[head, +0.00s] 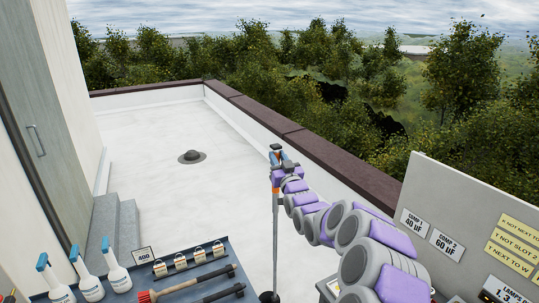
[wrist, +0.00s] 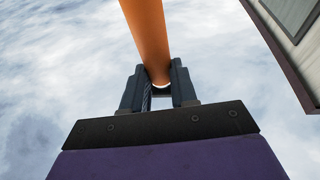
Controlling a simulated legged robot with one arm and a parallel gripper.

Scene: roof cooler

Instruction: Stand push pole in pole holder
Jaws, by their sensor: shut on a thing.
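My gripper (head: 277,155) is raised over the white roof with its fingers closed around the push pole. In the wrist view, my gripper (wrist: 158,88) has one dark finger on each side of the pole's orange part (wrist: 148,40), against the sky. In the head view, the thin grey shaft of the push pole (head: 275,230) hangs close to upright below my gripper. Its lower end meets a dark round piece (head: 268,296) at the bottom edge, which may be the pole holder. I cannot tell whether the pole is inside it or in front of it.
A dark bench (head: 225,262) at lower left bears spray bottles (head: 88,278), several small padlock-like items (head: 180,262) and brushes (head: 190,284). A grey label panel (head: 450,225) stands at right. A low brown-capped parapet (head: 270,120) edges the open roof; a drain (head: 192,157) lies there.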

